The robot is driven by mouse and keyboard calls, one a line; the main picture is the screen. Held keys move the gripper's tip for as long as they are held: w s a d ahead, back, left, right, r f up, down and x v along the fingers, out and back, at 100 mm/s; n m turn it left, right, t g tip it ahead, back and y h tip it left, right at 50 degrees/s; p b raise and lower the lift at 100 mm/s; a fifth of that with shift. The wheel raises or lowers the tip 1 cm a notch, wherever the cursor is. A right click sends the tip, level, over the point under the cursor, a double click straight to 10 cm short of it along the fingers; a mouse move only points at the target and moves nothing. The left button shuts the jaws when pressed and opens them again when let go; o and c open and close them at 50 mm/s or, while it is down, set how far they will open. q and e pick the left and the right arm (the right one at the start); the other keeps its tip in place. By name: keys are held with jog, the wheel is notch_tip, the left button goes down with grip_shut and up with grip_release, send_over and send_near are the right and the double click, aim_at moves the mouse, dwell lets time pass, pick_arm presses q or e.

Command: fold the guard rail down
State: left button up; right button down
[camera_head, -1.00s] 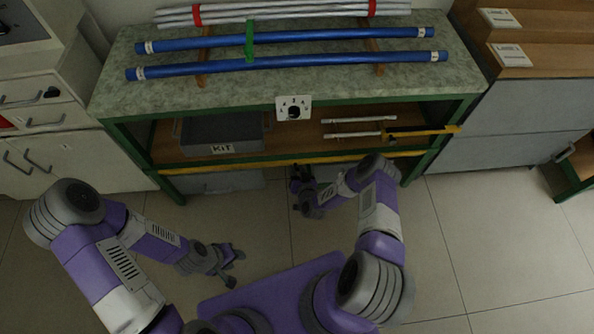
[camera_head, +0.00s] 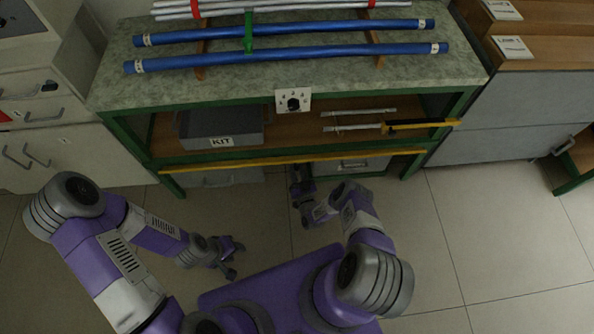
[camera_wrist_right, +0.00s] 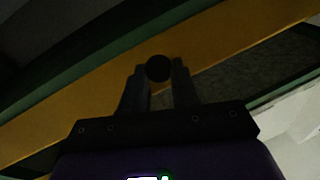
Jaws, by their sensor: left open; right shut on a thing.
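The guard rail (camera_head: 230,165) is a long yellow bar across the front of the green-framed bench, just below the shelf's front edge. It runs from the left leg to the right leg. In the right wrist view the rail (camera_wrist_right: 60,120) crosses diagonally, with a dark round knob (camera_wrist_right: 158,68) in front of it. My right gripper (camera_head: 296,168) is at the middle of the rail, its two fingers shut on the knob. My left gripper (camera_head: 236,260) is open and empty, low over the floor at the left, away from the bench.
The shelf holds a grey KIT bin (camera_head: 235,128), two pale rods and a yellow-and-black piece (camera_head: 420,125). A dial plate (camera_head: 293,101) hangs at the worktop's front edge. Blue rods (camera_head: 290,60) lie on the worktop. Cabinets flank the bench; the floor in front is clear.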

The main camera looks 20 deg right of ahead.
jog(key=c, duration=0.8)
grip_release()
jog(key=shift+c, duration=0.2)
jog(key=shift+s, duration=0.1)
jog(key=s+p, duration=0.1)
jog(key=s, duration=0.6)
jog(key=shift+s+a+f+p, duration=0.15)
jog(key=shift+a+f+p, duration=0.2)
jog(key=shift+f+p, duration=0.05)
